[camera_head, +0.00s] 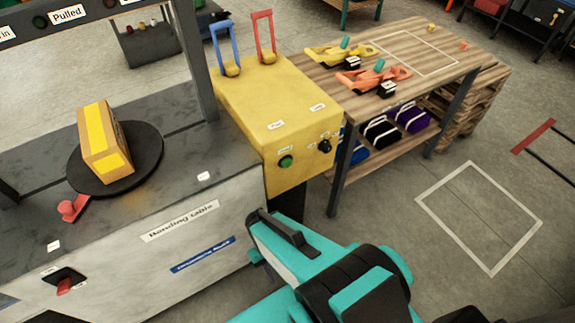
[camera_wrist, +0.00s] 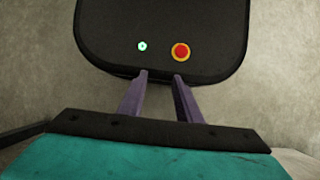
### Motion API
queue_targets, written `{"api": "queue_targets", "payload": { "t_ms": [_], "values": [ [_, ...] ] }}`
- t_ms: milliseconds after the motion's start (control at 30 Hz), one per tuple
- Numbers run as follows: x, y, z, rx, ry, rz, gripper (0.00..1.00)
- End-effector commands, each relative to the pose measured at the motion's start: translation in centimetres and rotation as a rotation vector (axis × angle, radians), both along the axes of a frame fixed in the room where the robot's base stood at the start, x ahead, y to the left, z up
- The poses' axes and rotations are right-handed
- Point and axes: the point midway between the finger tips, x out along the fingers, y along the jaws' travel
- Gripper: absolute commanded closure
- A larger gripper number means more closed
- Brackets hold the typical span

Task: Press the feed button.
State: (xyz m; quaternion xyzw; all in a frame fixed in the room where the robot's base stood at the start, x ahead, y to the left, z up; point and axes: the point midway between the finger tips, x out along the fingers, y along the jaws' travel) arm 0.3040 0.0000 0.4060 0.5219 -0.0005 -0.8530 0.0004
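A yellow machine box (camera_head: 250,105) stands right of the banding table. Its front face has a round green button (camera_head: 285,162) and a black knob (camera_head: 324,146). Small white labels sit above both, too small to read, so I cannot confirm which control is the feed button. My gripper (camera_wrist: 161,75) shows in the wrist view with two purple fingers apart and nothing between them. It is away from the yellow box, which is not in the wrist view. In the head view my teal arm is below the box, and the fingers cannot be made out.
The banding table (camera_head: 180,192) holds a yellow-banded carton (camera_head: 104,143) on a black round plate (camera_head: 145,135), and a red lever (camera_head: 72,208). Blue (camera_head: 226,45) and red (camera_head: 264,35) handles rise from the box. A wooden workbench (camera_head: 440,50) stands to the right.

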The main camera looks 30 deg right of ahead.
Motion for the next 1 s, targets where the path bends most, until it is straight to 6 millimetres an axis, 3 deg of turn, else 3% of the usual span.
{"api": "queue_targets", "payload": {
  "t_ms": [67, 267, 1000],
  "values": [
    [0.00, 0.00, 0.00, 0.000, 0.000, 0.000, 0.69],
    [0.00, 0.00, 0.00, 0.000, 0.000, 0.000, 1.00],
    [0.00, 0.00, 0.00, 0.000, 0.000, 0.000, 1.00]
  ]
}}
